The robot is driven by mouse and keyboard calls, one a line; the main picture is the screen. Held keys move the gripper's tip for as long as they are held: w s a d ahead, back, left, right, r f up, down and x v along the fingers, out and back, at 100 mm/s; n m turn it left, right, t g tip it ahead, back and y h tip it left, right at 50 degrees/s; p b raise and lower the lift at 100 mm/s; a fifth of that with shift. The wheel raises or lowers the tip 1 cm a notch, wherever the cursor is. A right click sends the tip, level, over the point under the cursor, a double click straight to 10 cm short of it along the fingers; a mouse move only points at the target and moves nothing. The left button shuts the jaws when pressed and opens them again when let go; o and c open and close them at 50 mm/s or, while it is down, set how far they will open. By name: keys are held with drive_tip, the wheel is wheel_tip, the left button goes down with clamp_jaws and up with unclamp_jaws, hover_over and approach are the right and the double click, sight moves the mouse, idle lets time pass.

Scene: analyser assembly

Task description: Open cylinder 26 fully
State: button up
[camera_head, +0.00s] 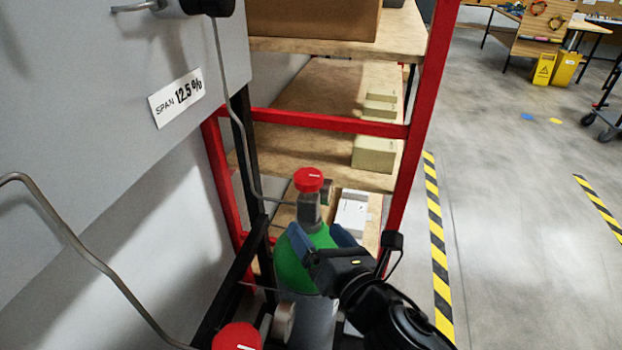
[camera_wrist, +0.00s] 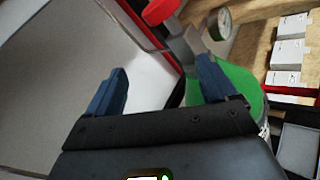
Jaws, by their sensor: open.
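A gas cylinder with a green shoulder (camera_head: 292,262) and a grey body stands beside the grey panel in the head view. Its valve carries a red handwheel (camera_head: 308,179) on top. In the wrist view the red handwheel (camera_wrist: 160,11) is at the top edge, with a round gauge (camera_wrist: 219,22) and the green shoulder (camera_wrist: 238,84) at right. My gripper (camera_head: 318,236) is open and empty, in front of the green shoulder and below the handwheel. Its blue fingers (camera_wrist: 160,85) are wide apart in the wrist view. No number 26 is legible.
A second red handwheel (camera_head: 237,337) is at the bottom edge. A grey panel with a "SPAN 12.5%" label (camera_head: 176,97) stands at left, with thin metal tubing. A red-framed shelf (camera_head: 330,122) with boxes is behind. Open floor (camera_head: 510,220) lies at right.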

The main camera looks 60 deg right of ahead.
sight(306, 174)
drive_tip(key=w+d+r+n+h, duration=0.1)
drive_tip(key=w+d+r+n, duration=0.1)
drive_tip(key=d, duration=0.1)
drive_tip(key=w+d+r+n+h, duration=0.1)
drive_tip(key=d, duration=0.1)
drive_tip(key=shift+w+r+n+h, duration=0.15)
drive_tip(key=shift+w+n+h, duration=0.15)
drive_tip(key=shift+w+n, duration=0.1)
drive_tip(key=p+x, duration=0.2)
drive_tip(key=x, duration=0.5)
drive_tip(key=shift+w+d, duration=0.15)
drive_tip(key=shift+d, duration=0.05)
drive_tip(key=c, duration=1)
drive_tip(key=shift+o, duration=0.2)
